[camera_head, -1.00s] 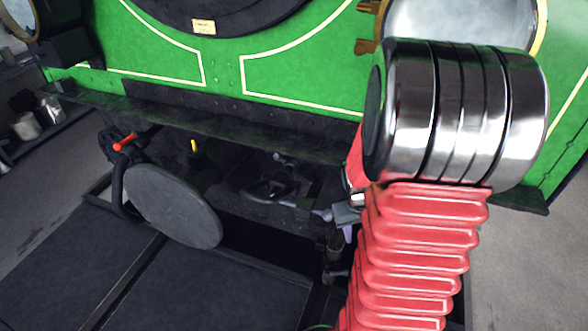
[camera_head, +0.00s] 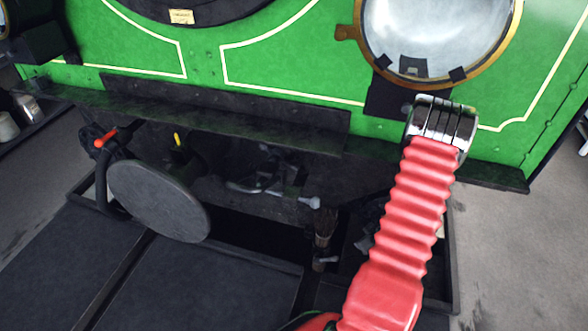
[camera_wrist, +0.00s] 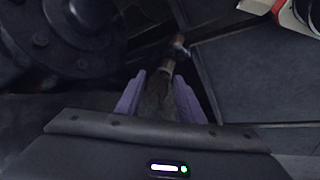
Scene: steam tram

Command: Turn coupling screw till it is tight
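The dark coupling gear (camera_head: 268,180) sits at the middle of the front beam in the head view. A pale rod end (camera_head: 311,202) sticks out at its right. Below hangs a brownish upright piece (camera_head: 323,232) with a small metal crosspiece (camera_head: 325,261); I cannot tell whether this is the coupling screw. In the wrist view, my gripper (camera_wrist: 158,98) has its two purple fingers apart, with a brownish piece (camera_wrist: 164,82) showing between them. I see no clear grip on it. The arm hides the gripper in the head view.
A round grey buffer (camera_head: 160,200) and a red-handled hose (camera_head: 104,139) stand left. A large lamp (camera_head: 435,35) sits above the beam (camera_head: 240,122) at the right. In the wrist view, a dark bolted flange (camera_wrist: 75,30) lies upper left. Dark floor panels (camera_head: 205,285) lie in front.

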